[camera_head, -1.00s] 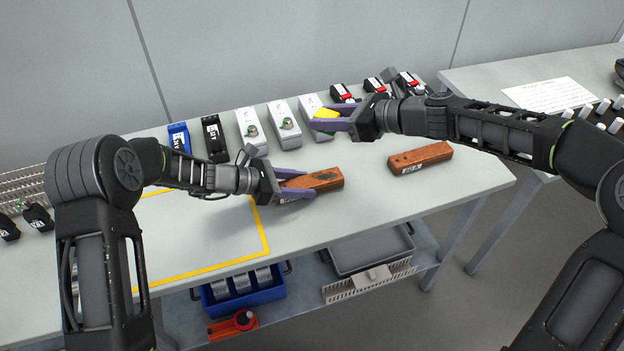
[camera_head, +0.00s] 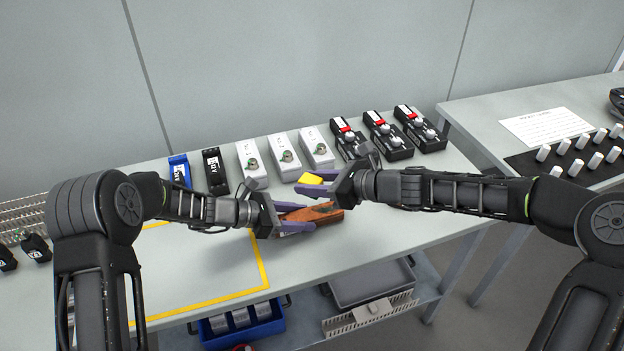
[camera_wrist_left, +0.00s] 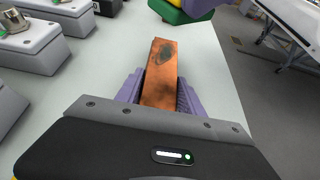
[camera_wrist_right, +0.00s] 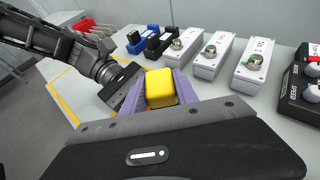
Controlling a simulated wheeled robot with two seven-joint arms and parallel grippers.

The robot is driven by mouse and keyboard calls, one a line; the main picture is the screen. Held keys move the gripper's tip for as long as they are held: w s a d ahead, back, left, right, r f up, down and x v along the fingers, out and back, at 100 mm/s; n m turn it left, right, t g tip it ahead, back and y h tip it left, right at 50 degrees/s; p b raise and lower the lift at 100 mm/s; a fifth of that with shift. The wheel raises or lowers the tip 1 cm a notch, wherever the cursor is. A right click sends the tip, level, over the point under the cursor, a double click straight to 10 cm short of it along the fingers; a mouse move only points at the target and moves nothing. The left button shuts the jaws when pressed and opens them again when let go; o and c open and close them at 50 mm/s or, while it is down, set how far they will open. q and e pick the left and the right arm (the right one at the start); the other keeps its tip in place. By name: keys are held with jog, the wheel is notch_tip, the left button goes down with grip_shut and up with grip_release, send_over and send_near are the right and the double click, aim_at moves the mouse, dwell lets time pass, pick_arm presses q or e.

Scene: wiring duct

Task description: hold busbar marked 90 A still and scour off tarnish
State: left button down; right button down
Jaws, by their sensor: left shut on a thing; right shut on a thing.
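A copper-brown busbar (camera_head: 326,213) is held by my left gripper (camera_head: 297,217), whose purple fingers are shut on its left end. In the left wrist view the busbar (camera_wrist_left: 159,80) points away from the jaws, with a dark tarnish patch near its far end. Its marking cannot be read now. My right gripper (camera_head: 316,186) is shut on a yellow scouring pad (camera_head: 310,179), which also shows in the right wrist view (camera_wrist_right: 160,88). The pad's green underside (camera_wrist_left: 180,12) shows in the left wrist view, beyond the busbar's far end. Contact between them cannot be made out.
White switch boxes (camera_head: 284,155) and black boxes with red parts (camera_head: 384,138) line the back of the table. A yellow-outlined area (camera_head: 200,262) at the left is clear. A blue bin (camera_head: 240,318) and grey tray (camera_head: 372,284) sit on the lower shelf.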

aim_at(320, 210)
jog(key=shift+f, duration=3.6)
jog(key=shift+w+d+f, duration=0.15)
jog(key=shift+d+f, duration=0.05)
jog(key=shift+d, duration=0.05)
jog(key=shift+w+d, duration=0.25)
jog(key=shift+d, duration=0.55)
jog(key=shift+w+d, duration=0.25)
jog(key=shift+d, duration=0.6)
jog(key=shift+w+d, duration=0.3)
jog(key=shift+d, duration=0.55)
jog(key=shift+w+d, duration=0.25)
jog(key=shift+d, duration=0.6)
pick_arm(q)
jog(key=shift+d+r, duration=0.1)
pick_arm(e)
jog(key=shift+s+a, duration=0.4)
jog(key=shift+a, duration=0.85)
jog(key=shift+s+a, duration=0.45)
jog(key=shift+a, duration=0.75)
jog(key=shift+s+a, duration=0.4)
jog(key=shift+a, duration=0.85)
notch_tip(320, 210, up, 2)
jog(key=shift+w+d+r, duration=0.1)
jog(key=shift+r, duration=3)
pick_arm(q)
jog(key=c, duration=0.7)
grip_release()
